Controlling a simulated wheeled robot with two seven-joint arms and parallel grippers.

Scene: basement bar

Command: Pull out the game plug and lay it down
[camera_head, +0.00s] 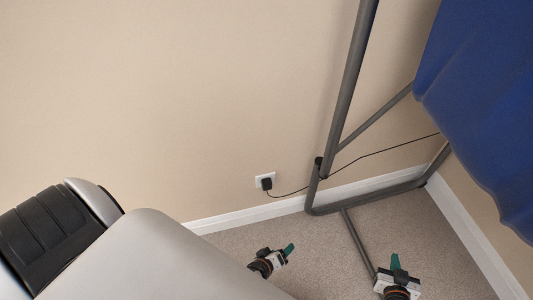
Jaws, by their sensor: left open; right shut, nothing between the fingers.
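The black game plug (267,184) sits in a white wall socket (260,177) low on the beige wall. Its black cable (366,157) runs right, behind the grey metal frame, towards the blue hanging cover. My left gripper (287,252) is below and slightly right of the plug in the picture, apart from it. It is open and I see nothing in it. My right gripper (397,263) is further right, low in the picture over the carpet, shut and empty.
A grey metal frame (344,92) stands right of the socket, with its foot tubes (378,196) on the carpet. A blue cover (485,95) hangs at upper right. Bare carpet (227,242) lies below the socket. White skirting (240,217) edges the wall.

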